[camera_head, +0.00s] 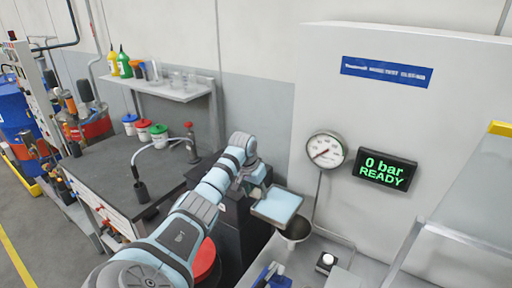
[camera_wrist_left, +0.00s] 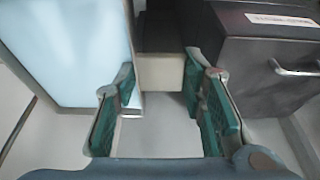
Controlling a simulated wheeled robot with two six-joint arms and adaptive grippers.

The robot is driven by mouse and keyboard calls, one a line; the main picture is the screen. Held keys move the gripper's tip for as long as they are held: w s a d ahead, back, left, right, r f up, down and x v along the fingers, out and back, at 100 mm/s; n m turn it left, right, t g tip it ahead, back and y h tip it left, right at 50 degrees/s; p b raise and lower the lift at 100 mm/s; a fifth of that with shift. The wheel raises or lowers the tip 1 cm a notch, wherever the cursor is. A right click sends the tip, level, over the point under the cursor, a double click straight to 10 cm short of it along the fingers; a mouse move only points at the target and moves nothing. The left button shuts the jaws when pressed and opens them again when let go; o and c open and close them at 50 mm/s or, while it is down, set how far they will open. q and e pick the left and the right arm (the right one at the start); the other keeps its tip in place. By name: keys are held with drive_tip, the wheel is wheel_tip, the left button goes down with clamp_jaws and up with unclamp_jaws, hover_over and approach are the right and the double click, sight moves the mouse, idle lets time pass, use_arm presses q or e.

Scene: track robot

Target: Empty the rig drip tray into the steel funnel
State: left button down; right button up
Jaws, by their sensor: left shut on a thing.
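The drip tray (camera_head: 278,206) is a shallow square tray with a pale blue surface inside its rim. My left gripper (camera_head: 257,188) is shut on it at its near left side and holds it in the air. In the left wrist view the tray (camera_wrist_left: 70,42) fills the upper left, and a beige block (camera_wrist_left: 160,72) lies between the green finger pads. The steel funnel (camera_head: 296,231) is a round, dark-mouthed bowl just below the tray's right corner, partly hidden by it. The tray looks roughly level, and no pouring shows. My right gripper is out of view.
A pressure gauge (camera_head: 327,149) and a display reading "0 bar READY" (camera_head: 387,170) are on the wall behind. A dark workbench (camera_head: 120,165) stands at left, with a bottle shelf (camera_head: 175,90) above. A red round lid (camera_head: 205,260) shows beside my arm.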

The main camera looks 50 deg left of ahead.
use_arm(q)
drive_tip(key=shift+d+r+y+p, duration=0.25)
drive_tip(key=shift+r+y+p, duration=0.35)
drive_tip(key=shift+d+r+m+g+y, duration=0.3)
drive_tip(key=shift+r+y, duration=0.4)
drive_tip(key=shift+w+d+r+g+y, duration=0.15)
drive_tip(key=shift+d+r+g+y, duration=0.1)
drive_tip(key=shift+r+y, duration=0.3)
drive_tip(key=shift+w+d+r+g+y, duration=0.1)
drive_tip(key=shift+d+r+g+y, duration=0.1)
drive_tip(key=shift+r+y, duration=0.3)
drive_tip(key=w+d+r+m+g+y, duration=0.1)
drive_tip(key=d+r+y, duration=0.3)
drive_tip(key=d+y, duration=0.1)
drive_tip(key=shift+w+d+y, duration=0.15)
drive_tip(key=shift+w+y, duration=0.15)
drive_tip(key=shift+y, duration=0.25)
idle(1.0)
